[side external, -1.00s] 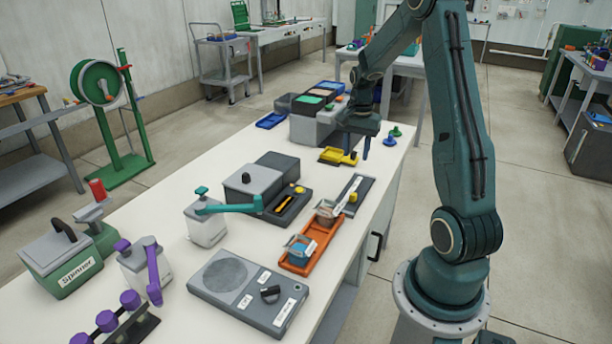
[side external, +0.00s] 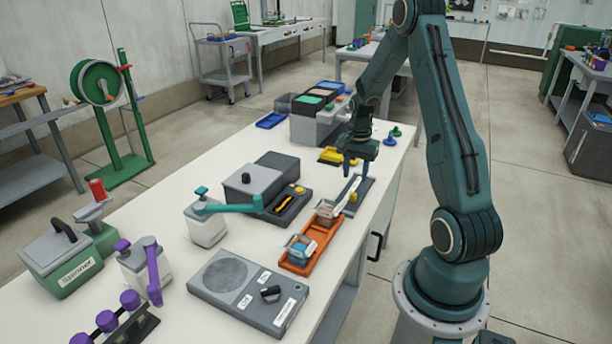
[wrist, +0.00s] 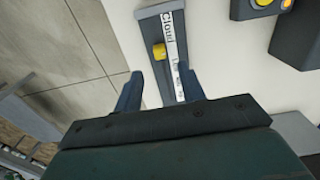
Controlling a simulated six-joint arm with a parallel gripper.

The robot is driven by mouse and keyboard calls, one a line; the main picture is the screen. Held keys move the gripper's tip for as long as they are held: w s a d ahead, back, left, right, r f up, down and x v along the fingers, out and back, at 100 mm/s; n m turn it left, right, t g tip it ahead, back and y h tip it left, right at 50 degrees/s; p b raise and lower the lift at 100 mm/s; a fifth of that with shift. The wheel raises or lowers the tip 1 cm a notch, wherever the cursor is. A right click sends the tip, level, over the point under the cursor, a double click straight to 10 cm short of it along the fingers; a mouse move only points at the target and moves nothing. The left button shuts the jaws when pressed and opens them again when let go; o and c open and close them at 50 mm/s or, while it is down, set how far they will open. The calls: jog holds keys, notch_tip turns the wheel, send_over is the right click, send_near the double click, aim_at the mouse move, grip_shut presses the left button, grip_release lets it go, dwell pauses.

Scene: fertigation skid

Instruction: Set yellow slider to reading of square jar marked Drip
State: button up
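The yellow slider (wrist: 159,51) sits on a dark grey track (wrist: 148,28) with a white scale strip marked "Cloud" at one end and "Low" further along. In the side view the yellow slider (side external: 352,198) is on the track beside the orange tray. My gripper (wrist: 160,92) is open and empty, its fingers on either side of the track's line, short of the slider. In the side view my gripper (side external: 359,168) hangs over the track's far end. Two square clear jars, one with brownish contents (side external: 326,214) and one with blue (side external: 299,249), stand in the tray. Their markings are unreadable.
The orange tray (side external: 318,250) lies left of the track's near end. A dark box with a yellow button (side external: 299,190) is to the left. A grey panel with a black knob (side external: 270,294) lies nearer. Yellow blocks (side external: 331,155) and blue and green pegs (side external: 390,140) are behind.

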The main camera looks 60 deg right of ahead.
aim_at(353, 194)
jog(key=shift+f, duration=3.45)
grip_shut()
